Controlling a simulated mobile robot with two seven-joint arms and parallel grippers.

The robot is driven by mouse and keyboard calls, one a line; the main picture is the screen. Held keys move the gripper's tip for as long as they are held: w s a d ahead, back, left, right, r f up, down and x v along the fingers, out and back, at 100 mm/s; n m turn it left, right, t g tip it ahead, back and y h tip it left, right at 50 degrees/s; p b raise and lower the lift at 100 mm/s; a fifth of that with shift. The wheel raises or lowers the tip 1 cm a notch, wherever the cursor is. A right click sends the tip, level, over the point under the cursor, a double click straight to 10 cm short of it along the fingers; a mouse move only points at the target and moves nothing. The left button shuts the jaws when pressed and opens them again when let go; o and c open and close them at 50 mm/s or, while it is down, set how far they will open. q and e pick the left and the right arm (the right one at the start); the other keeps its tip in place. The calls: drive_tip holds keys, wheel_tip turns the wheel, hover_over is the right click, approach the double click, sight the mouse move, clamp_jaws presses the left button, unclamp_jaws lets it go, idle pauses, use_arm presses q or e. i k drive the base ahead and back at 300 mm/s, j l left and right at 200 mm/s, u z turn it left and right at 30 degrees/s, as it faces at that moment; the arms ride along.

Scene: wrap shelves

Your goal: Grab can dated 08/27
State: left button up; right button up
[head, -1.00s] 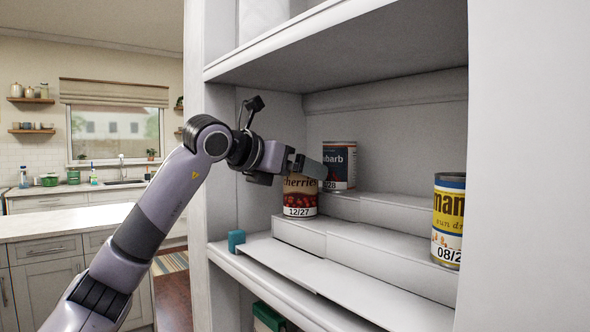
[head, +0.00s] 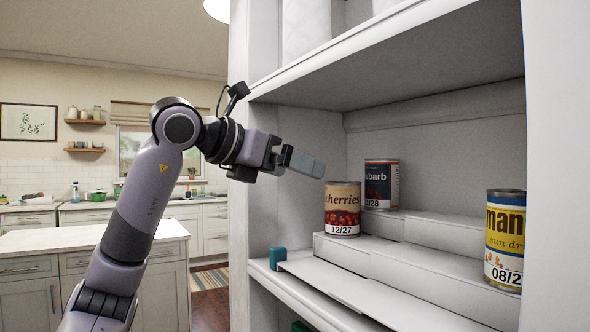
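A yellow and blue can (head: 504,240) stands upright at the right on the stepped shelf. Its date reads "08/2", with the last digit cut off by the shelf's side panel. A cherries can (head: 342,209) dated 12/27 stands on a step to the left. A dark rhubarb can (head: 381,185), its label ending in "/28", stands behind on a higher step. My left gripper (head: 312,166) is raised at the shelf opening, left of and above the cherries can, touching no can. Its fingers are seen side-on, so their gap does not show. My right gripper is out of view.
The white stepped riser (head: 400,262) fills the shelf, with free room between the cherries can and the yellow can. A teal block (head: 277,258) sits at the front left edge. An upper shelf board (head: 400,60) lies overhead. A kitchen counter (head: 90,238) is at left.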

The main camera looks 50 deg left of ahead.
sight(506, 216)
drive_tip(key=k, duration=1)
